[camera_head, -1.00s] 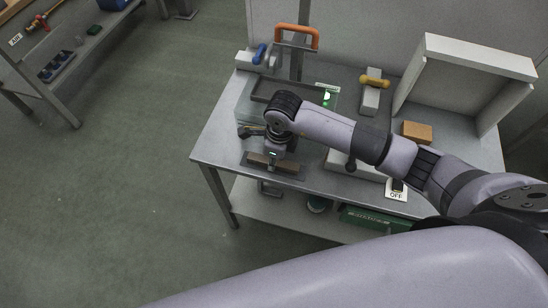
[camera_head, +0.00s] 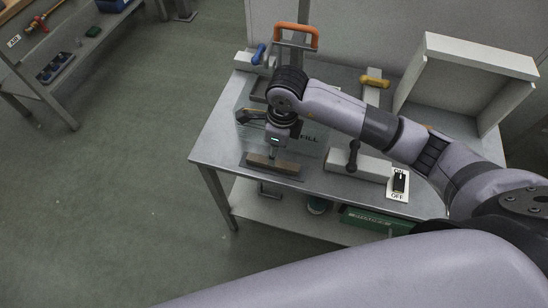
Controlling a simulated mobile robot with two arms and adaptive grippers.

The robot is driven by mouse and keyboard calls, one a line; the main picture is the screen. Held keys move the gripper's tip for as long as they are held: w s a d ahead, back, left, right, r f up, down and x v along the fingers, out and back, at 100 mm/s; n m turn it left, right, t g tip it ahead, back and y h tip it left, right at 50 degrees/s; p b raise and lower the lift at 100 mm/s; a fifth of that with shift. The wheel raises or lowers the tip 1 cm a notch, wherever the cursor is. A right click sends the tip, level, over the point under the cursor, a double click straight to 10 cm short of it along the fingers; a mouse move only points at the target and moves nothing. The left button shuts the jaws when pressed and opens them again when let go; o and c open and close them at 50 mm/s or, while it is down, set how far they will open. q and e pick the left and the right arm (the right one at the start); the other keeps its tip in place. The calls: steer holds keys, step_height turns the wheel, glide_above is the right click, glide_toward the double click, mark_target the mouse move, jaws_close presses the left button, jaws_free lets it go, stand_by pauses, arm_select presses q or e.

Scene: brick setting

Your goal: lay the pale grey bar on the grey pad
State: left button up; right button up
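A brownish-grey bar (camera_head: 266,163) lies flat on a darker grey pad (camera_head: 290,174) near the left front edge of the workbench. It looks brownish rather than pale. My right gripper (camera_head: 274,152) points down just above the bar's middle. Its fingers are small and dark, and I cannot tell whether they touch the bar or how far apart they are. My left gripper is not in view.
The workbench (camera_head: 217,147) also carries a pale block with a black lever (camera_head: 372,168), an ON/OFF switch (camera_head: 399,182), a yellow handle (camera_head: 375,81), an orange handle (camera_head: 297,36) and a white open-fronted box (camera_head: 480,60). Open floor lies to the left.

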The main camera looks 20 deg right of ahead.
mark_target(277, 164)
step_height(277, 164, up, 6)
steer(key=shift+s+d+b, duration=0.2)
steer(key=shift+d+b, duration=0.05)
steer(key=shift+b, duration=0.2)
